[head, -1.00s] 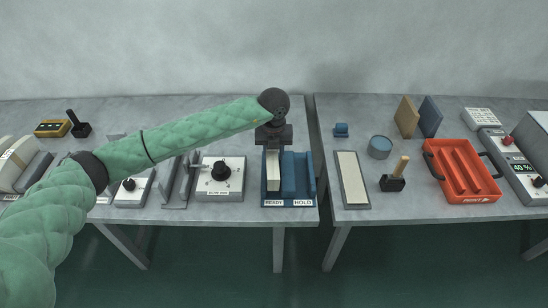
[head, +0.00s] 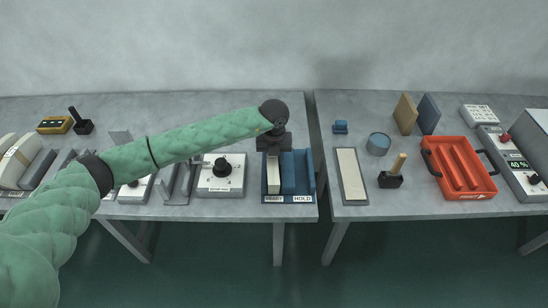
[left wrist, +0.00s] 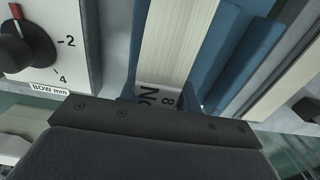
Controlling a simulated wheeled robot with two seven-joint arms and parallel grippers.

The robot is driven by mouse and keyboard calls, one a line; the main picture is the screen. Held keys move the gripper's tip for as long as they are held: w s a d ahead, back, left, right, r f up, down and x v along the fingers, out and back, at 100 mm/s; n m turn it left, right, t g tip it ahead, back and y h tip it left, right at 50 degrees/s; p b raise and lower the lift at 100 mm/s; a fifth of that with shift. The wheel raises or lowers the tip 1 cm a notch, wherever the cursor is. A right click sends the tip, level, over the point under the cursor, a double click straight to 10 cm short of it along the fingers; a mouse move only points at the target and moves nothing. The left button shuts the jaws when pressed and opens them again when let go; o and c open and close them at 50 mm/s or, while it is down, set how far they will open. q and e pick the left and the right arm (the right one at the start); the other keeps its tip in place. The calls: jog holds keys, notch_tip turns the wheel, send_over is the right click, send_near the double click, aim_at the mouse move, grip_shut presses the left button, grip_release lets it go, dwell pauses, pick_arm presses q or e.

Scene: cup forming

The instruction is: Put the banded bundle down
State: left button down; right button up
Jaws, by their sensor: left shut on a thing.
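The banded bundle (head: 272,172) is a pale, upright block of thin sheets. It stands in the left lane, behind the READY label, of the blue two-lane holder (head: 290,199). The HOLD lane to its right looks empty. My left gripper (head: 273,150) comes from above and is shut on the top of the bundle; its fingertips are partly hidden. In the left wrist view the bundle (left wrist: 172,45) runs down to a printed band, beside the blue holder wall (left wrist: 248,50). I cannot tell whether its underside touches the holder floor. My right gripper is out of view.
A box with a black knob (head: 221,176) stands close left of the holder. A gap between two tables lies just right of it. Beyond are a framed pale strip (head: 352,175), a stamp (head: 391,178) and an orange tray (head: 457,142).

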pick_arm(q)
jog(key=c, duration=1)
grip_release()
